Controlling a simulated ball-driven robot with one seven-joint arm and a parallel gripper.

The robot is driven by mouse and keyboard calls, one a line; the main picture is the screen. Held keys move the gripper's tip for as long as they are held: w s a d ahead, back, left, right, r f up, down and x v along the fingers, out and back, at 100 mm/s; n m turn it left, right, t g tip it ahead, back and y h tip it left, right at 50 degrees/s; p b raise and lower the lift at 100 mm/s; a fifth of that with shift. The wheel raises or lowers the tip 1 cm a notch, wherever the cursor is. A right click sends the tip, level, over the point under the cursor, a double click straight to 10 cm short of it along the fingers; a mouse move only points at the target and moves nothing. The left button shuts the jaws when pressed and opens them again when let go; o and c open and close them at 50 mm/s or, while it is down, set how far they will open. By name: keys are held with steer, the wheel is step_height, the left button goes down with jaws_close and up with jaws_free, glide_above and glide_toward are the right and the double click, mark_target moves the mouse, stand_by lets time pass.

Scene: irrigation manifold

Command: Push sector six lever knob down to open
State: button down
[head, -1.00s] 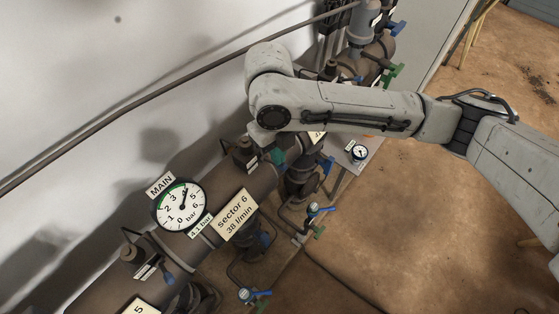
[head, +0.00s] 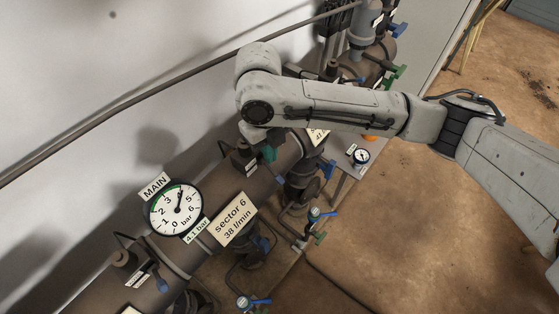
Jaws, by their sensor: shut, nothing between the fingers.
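The cream "sector 6, 38 l/min" sign (head: 232,219) hangs on the brown main pipe (head: 268,182). A valve with a blue handle (head: 264,243) is partly visible below the sign. A dark box (head: 241,161) with a teal knob (head: 269,154) sits on the pipe above the sign, close under the end of my arm. A similar box (head: 125,262) with a blue knob (head: 161,284) is at the lower left. I cannot tell which knob belongs to sector six. My arm bends down over the pipe; my gripper's fingers do not show.
The round MAIN gauge (head: 174,210), with a 4.1 bar tag, stands left of the sign. Small taps with blue levers (head: 325,212) stick out in front. A small gauge (head: 361,156) sits farther right. The brown floor (head: 420,240) at right is mostly open.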

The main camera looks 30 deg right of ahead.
step_height(320, 180, up, 11)
steer(key=w, duration=0.1)
steer(key=shift+f+b, duration=0.15)
steer(key=shift+b, duration=0.3)
stand_by(0.5)
